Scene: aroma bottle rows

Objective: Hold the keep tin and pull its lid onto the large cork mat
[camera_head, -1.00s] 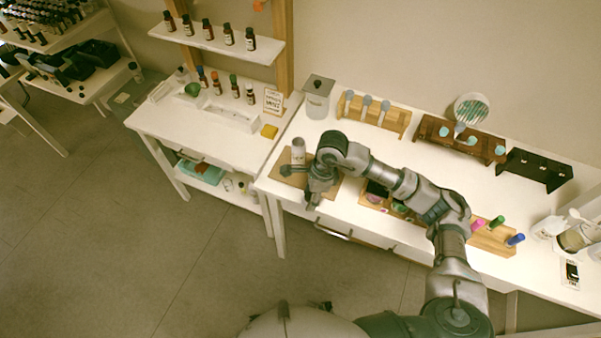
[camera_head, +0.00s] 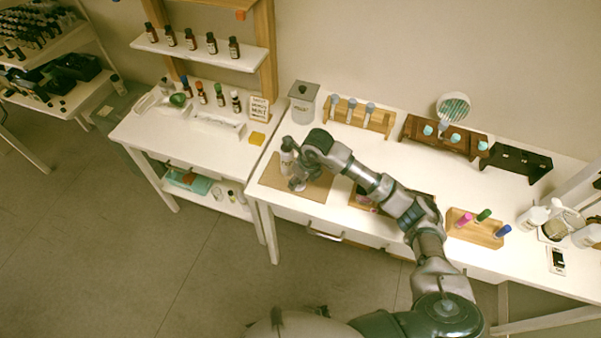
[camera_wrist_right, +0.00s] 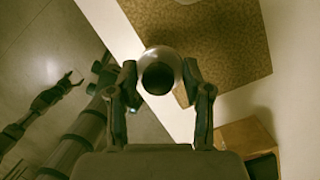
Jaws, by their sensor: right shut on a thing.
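A pale metallic cylinder, apparently the keep tin (camera_head: 287,158), is at the large cork mat (camera_head: 316,190), near the mat's back left. My right gripper (camera_head: 292,166) is at it, partly hiding it. In the right wrist view the round tin (camera_wrist_right: 159,53) is between the fingers of my right gripper (camera_wrist_right: 159,88), which is shut on it. It shows a pale rim around a dark round middle; I cannot tell whether that is a lid or an opening. The cork mat (camera_wrist_right: 215,35) lies beyond. My left gripper (camera_wrist_right: 72,79) is small, low and away from the table.
A grey lidded canister (camera_head: 303,103) stands behind the mat. A wooden rack (camera_head: 362,116) and a darker rack (camera_head: 440,138) stand at the back. A smaller rack with coloured caps (camera_head: 476,229) is at the right. The mat's front right is bare.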

